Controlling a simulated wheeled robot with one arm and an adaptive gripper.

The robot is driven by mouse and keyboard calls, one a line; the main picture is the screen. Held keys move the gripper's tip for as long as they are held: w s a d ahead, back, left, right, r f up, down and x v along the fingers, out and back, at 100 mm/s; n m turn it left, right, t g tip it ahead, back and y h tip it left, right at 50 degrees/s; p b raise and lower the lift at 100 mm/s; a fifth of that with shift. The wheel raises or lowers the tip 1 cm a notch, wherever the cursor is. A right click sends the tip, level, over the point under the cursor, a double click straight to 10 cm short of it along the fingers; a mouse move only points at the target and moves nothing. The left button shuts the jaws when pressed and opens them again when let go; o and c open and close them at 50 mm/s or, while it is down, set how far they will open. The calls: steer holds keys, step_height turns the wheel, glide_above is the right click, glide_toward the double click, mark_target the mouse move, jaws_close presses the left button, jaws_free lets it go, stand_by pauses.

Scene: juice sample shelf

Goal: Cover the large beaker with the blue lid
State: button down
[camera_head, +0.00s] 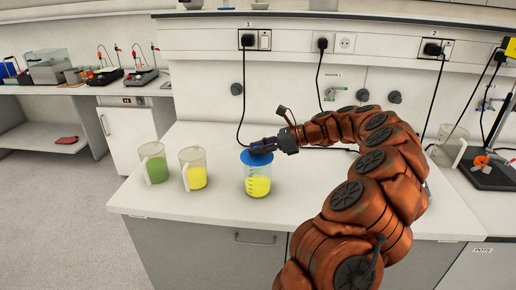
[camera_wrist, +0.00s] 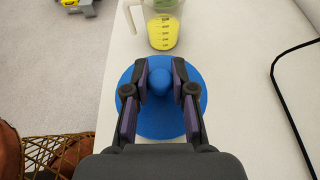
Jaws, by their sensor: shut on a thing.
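The blue lid (camera_head: 256,157) is at the top of the large beaker (camera_head: 257,181), which holds yellow liquid and stands on the white counter. In the head view the lid looks level over the beaker's mouth; I cannot tell whether it rests fully on the rim. My gripper (camera_head: 262,147) is shut on the lid's round knob. In the wrist view my gripper's fingers (camera_wrist: 160,80) sit on both sides of the knob, and the lid's blue disc (camera_wrist: 160,122) hides the beaker beneath it.
A pitcher of yellow liquid (camera_head: 195,172) and a pitcher of green liquid (camera_head: 153,165) stand to the left on the counter (camera_head: 190,228). A black cable (camera_head: 243,95) hangs behind my gripper. An empty pitcher (camera_head: 449,146) and a stand (camera_head: 488,172) are at the right.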

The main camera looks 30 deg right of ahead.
steer(key=shift+f, duration=0.5)
steer(key=c, duration=0.9)
jaws_free()
steer(key=shift+d, duration=0.1)
steer(key=v, duration=1.2)
